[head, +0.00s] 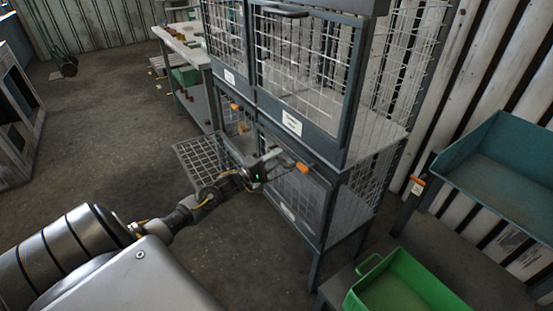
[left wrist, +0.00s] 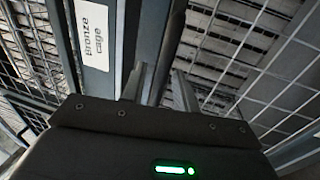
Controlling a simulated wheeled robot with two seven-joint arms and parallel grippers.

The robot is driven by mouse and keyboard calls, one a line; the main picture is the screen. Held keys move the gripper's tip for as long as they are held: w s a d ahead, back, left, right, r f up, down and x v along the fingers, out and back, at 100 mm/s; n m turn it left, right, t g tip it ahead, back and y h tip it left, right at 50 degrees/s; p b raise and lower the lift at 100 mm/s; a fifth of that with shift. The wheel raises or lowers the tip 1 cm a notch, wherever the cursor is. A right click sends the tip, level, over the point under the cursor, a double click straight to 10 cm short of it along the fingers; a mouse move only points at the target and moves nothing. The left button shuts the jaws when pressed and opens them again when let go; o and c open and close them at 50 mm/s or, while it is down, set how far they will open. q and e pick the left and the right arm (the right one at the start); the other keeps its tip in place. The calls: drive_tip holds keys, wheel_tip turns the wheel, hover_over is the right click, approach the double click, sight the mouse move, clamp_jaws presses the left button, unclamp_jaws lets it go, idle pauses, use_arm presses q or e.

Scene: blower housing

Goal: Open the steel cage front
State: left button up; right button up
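The steel-framed mesh cage cabinet (head: 345,165) stands at centre right in the head view, with several mesh fronts and white labels too small to read there. My left gripper (head: 268,163) is at the lower right mesh front (head: 293,195). In the left wrist view, the fingers (left wrist: 158,88) stand apart with a dark bar (left wrist: 172,45) between them; I cannot tell whether they touch it. A label reading "Bronze cage" (left wrist: 93,35) is left of the fingers. I cannot pick out which front is the steel cage. My right gripper is not in view.
A mesh panel (head: 203,158) juts out left of the cabinet, near my left arm. A green bin (head: 405,290) and a teal tray (head: 510,170) are at right. A workbench (head: 185,45) stands behind.

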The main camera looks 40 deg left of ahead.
use_arm(q)
drive_tip(key=shift+w, duration=0.15)
clamp_jaws()
drive_tip(key=shift+d, duration=0.1)
